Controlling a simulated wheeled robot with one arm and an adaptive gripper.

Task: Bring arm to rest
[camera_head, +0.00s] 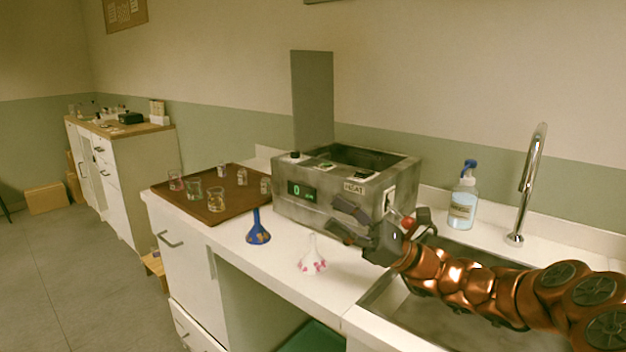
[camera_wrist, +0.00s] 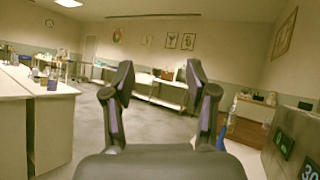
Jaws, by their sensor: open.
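My copper-coloured arm reaches in from the right of the head view, over the sink. My gripper (camera_head: 342,217) is at its end, in front of the grey heating box, pointing left. Its dark fingers are spread and nothing is between them. In the wrist view my gripper (camera_wrist: 160,78) also shows open and empty, with the room beyond it. I cannot tell how far the gripper is from the heating box.
The heating box (camera_head: 310,210) stands on the white counter (camera_head: 285,280). A blue funnel-shaped vessel (camera_head: 258,235) and a white one with pink marks (camera_head: 312,262) stand before it. Several bottles stand on a brown tray (camera_head: 180,200). A faucet (camera_head: 528,185) and soap bottle (camera_head: 462,205) are right.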

